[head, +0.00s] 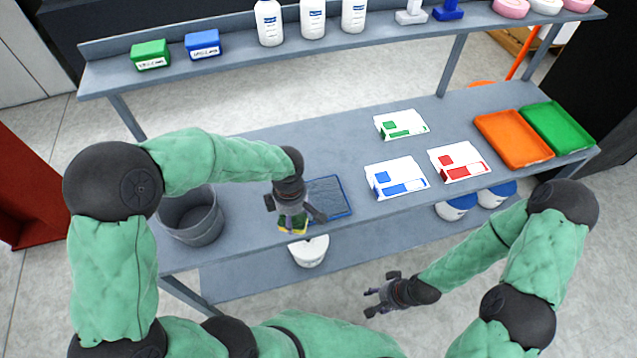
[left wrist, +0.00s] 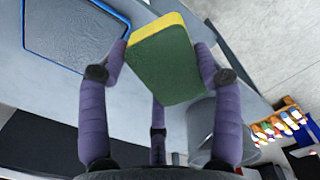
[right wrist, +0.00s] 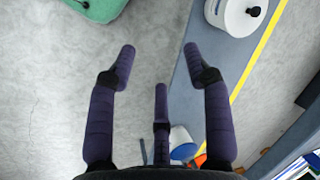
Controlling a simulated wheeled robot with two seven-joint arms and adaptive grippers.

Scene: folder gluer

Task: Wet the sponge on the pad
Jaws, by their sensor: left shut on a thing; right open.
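The sponge (left wrist: 160,62), yellow with a green face, is held between the fingers of my left gripper (left wrist: 160,68). In the head view the sponge (head: 293,226) shows under my left gripper (head: 295,210), near the front edge of the table. The pad (head: 330,197) is a dark square with a blue rim, just right of my left gripper. In the left wrist view the pad (left wrist: 72,32) lies to the left, apart from the sponge. My right gripper (head: 372,298) is open and empty in front of the table; its spread fingers (right wrist: 155,60) show over the floor.
A grey bucket (head: 192,215) stands left of the sponge. Three white cartons with green, blue (head: 396,178) and red marks lie right of the pad. Orange (head: 513,138) and green trays sit further right. A white tub (head: 309,251) is on the lower shelf. Bottles stand on the upper shelf.

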